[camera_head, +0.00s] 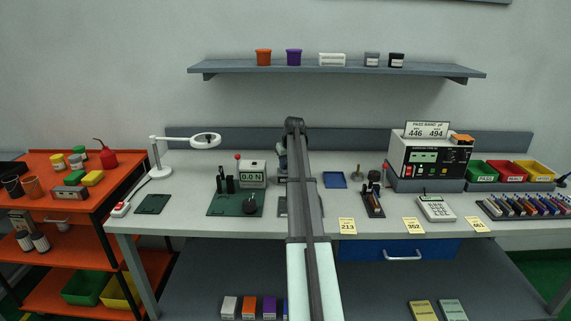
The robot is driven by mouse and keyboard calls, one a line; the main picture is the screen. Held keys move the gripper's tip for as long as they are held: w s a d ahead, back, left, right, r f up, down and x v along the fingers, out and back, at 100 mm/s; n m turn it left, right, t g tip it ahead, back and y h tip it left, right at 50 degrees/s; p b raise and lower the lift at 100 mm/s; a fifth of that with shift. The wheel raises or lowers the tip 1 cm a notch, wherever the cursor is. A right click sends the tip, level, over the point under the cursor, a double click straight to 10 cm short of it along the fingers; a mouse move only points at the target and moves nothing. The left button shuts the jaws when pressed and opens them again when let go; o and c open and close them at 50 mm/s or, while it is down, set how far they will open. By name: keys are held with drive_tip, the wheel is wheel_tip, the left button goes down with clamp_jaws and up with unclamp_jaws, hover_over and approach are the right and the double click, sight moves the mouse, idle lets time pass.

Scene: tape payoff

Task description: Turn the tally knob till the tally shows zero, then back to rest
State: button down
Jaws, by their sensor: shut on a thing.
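My arm rises through the middle of the view and covers part of the bench behind it. A small part of what looks like my wrist shows at its left edge, above the bench. My gripper's fingers are hidden behind the arm, so what they touch does not show. I cannot pick out the tally or its knob for certain. A grey plate or box (283,206) partly shows left of the arm and may belong to it. A white box with a display (252,178) reading about 0.01 stands left of the arm; I cannot tell if it is the tally.
A green mat (222,208) with a round black piece (250,203) lies left of the arm. A magnifier lamp (160,160) stands farther left. Right are a blue tray (335,180), a dark stand (373,205), a calculator-like device (436,209) and a large instrument (428,157).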

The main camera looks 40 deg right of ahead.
drive_tip(key=m+h, duration=0.1)
drive_tip(key=m, duration=0.1)
drive_tip(key=m+g+h, duration=0.1)
drive_tip(key=m, duration=0.2)
drive_tip(key=shift+w+a+m, duration=0.15)
drive_tip(key=shift+a+m, duration=0.05)
drive_tip(key=shift+m, duration=0.1)
drive_tip(key=m+g, duration=0.1)
drive_tip(key=m, duration=0.2)
drive_tip(key=m+g+h, duration=0.1)
drive_tip(key=m, duration=0.2)
drive_tip(key=shift+w+a, duration=0.1)
drive_tip(key=shift+w, duration=0.1)
drive_tip(key=shift+g, duration=0.3)
drive_tip(key=c, duration=1)
unclamp_jaws()
drive_tip(key=shift+c, duration=0.2)
drive_tip(key=w+v, duration=0.1)
drive_tip(key=v, duration=1.2)
drive_tip(key=shift+s+a+r, duration=0.15)
drive_tip(key=shift+s+r, duration=0.25)
drive_tip(key=shift+s, duration=0.1)
